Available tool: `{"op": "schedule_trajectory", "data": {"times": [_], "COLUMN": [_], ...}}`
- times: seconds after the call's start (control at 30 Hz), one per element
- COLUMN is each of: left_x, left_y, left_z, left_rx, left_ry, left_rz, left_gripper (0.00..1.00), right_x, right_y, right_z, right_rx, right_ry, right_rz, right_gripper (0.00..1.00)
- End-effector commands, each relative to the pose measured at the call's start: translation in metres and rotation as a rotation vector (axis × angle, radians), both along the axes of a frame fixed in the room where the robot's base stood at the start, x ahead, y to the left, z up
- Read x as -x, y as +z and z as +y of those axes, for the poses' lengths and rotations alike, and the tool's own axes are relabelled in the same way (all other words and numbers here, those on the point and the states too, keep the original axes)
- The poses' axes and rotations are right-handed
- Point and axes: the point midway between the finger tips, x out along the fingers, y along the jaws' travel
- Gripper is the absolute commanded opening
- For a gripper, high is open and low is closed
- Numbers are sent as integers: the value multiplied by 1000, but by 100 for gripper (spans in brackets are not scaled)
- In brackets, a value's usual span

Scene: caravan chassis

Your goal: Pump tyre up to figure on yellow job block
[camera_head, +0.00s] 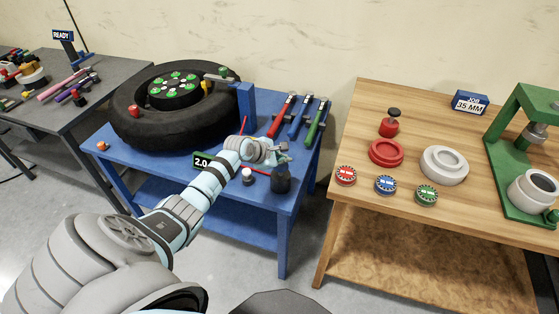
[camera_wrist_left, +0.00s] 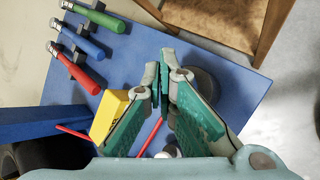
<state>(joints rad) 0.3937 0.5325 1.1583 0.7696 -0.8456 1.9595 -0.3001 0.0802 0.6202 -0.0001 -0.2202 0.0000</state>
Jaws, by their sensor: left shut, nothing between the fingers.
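The black tyre (camera_head: 135,130) lies flat on the blue bench at the left, its hub (camera_head: 175,90) ringed with green-capped nuts. A small dark display (camera_head: 201,163) reads 2.0 near the bench's front edge, partly behind my left arm. My left gripper (camera_head: 283,153) is over the bench's right part, shut and empty. Any figure on that block is not readable. A red line (camera_wrist_left: 72,131), perhaps a hose, runs beside it. My right gripper is not in view.
A dark cylinder (camera_head: 281,180) and a white knob (camera_head: 248,177) stand close to the left gripper. A blue post (camera_head: 246,102) rises beside the tyre. Red, blue and green-handled hammers (camera_head: 315,128) lie at the back right. A wooden table (camera_head: 385,240) stands to the right.

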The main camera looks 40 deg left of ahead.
Motion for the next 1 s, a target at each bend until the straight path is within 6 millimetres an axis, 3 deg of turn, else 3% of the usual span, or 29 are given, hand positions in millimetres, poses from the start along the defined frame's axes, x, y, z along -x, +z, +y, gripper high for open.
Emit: {"op": "schedule_trajectory", "data": {"times": [1.0], "left_x": [0], "left_y": [-9], "left_z": [0], "left_rx": [0], "left_ry": [0], "left_rz": [0], "left_gripper": [0], "right_x": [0], "right_y": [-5], "right_z": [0], "right_rx": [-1], "right_ry": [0], "right_rz": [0], "right_gripper": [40]}}
